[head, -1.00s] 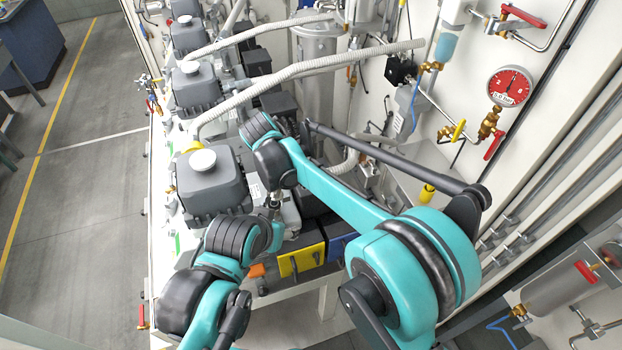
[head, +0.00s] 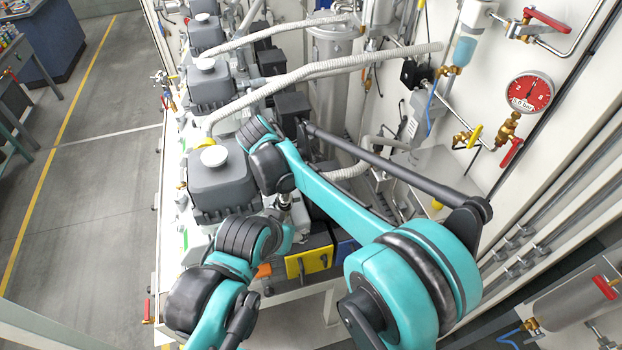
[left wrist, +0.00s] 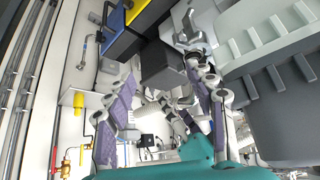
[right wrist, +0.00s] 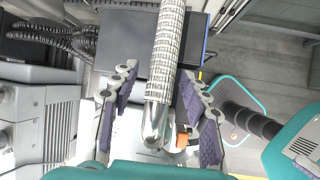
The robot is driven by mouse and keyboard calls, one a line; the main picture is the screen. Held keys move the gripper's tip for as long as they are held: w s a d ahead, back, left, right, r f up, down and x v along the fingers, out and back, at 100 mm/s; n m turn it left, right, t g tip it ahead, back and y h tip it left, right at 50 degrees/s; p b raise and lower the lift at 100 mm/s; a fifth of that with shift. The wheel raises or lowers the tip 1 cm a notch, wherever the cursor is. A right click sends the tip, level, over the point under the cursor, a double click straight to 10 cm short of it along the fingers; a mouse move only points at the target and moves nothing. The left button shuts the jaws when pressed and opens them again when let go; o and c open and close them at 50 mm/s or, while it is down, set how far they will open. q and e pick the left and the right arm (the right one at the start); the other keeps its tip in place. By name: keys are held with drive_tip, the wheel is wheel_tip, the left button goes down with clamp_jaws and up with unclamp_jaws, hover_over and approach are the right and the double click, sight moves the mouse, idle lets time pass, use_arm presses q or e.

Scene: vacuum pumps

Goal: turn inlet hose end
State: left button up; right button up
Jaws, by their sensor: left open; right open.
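A pale ribbed hose (head: 300,70) runs from a yellow fitting beside the nearest grey pump (head: 218,182) towards the wall. In the right wrist view, a ribbed hose (right wrist: 167,45) with a bent metal end (right wrist: 155,128) lies between the fingers of my right gripper (right wrist: 157,72). The fingers stand apart on both sides of it, and I see no clear grip. My left gripper (left wrist: 160,65) is open and empty, with a dark box (left wrist: 163,68) beyond its fingers and a grey pump casing at the right. In the head view my arm links largely hide both grippers.
Several pumps stand in a row on the white bench. A yellow box (head: 309,262) sits at its near end. A red pressure gauge (head: 530,92) and valves are on the wall at right. Open floor (head: 90,190) lies at left.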

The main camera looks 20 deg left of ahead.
drive_tip(key=v, duration=1.1)
